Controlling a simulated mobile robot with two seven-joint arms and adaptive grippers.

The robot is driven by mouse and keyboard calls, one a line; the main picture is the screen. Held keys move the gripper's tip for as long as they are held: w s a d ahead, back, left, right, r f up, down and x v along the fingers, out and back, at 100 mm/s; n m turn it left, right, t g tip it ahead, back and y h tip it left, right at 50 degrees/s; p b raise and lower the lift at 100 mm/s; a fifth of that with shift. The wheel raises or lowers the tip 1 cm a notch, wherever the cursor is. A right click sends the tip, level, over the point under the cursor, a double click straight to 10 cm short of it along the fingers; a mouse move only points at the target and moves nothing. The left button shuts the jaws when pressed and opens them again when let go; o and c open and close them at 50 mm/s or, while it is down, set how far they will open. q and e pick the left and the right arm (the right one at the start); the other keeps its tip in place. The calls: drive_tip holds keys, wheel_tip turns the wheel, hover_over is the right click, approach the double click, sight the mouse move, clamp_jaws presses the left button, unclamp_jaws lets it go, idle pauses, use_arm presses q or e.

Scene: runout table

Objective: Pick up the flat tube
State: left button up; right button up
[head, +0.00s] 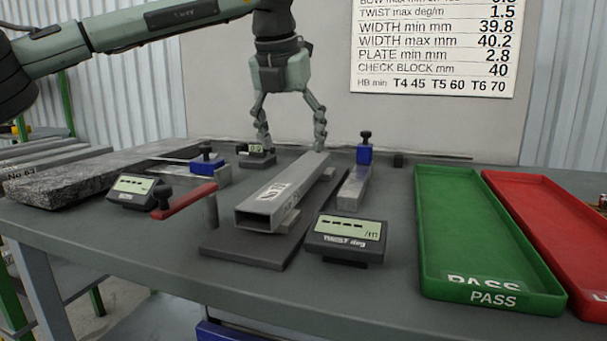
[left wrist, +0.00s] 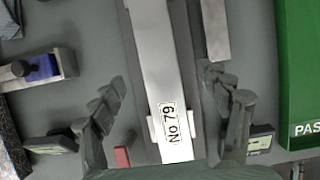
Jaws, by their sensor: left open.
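The flat tube (head: 300,190) is a grey hollow rectangular bar, lying lengthwise on supports over a dark plate (head: 238,249) in the middle of the table. Its open end faces me. In the left wrist view the tube (left wrist: 154,60) runs down the middle and bears a "No 79" label. My left gripper (head: 293,148) is open and empty, above the tube's far part, with its fingers pointing down. In the left wrist view its fingers (left wrist: 166,92) show on either side of the tube, apart from it. My right gripper is not in view.
A twist gauge (head: 346,238) stands right of the tube's near end. A red-handled clamp (head: 186,201) and another gauge (head: 131,190) are left. A narrow bar with a blue block (head: 364,154) lies close right. Green (head: 428,240) and red (head: 527,205) trays lie farther right.

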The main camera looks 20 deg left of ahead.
sight(295, 174)
use_arm(q)
drive_tip(key=shift+w+f, duration=0.1)
drive_tip(key=shift+f, duration=0.8)
drive_tip(key=x, duration=0.4)
drive_tip(key=shift+a+f, duration=0.15)
drive_tip(key=shift+f, duration=0.2)
drive_tip(key=shift+w+f, duration=0.15)
drive_tip(key=shift+f, duration=0.25)
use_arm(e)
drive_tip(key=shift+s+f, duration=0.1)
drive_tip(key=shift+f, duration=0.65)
use_arm(q)
drive_tip(key=c, duration=1.2)
drive_tip(key=shift+r, duration=0.1)
clamp_jaws()
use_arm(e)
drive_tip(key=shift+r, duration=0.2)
use_arm(q)
drive_tip(key=shift+r, duration=0.1)
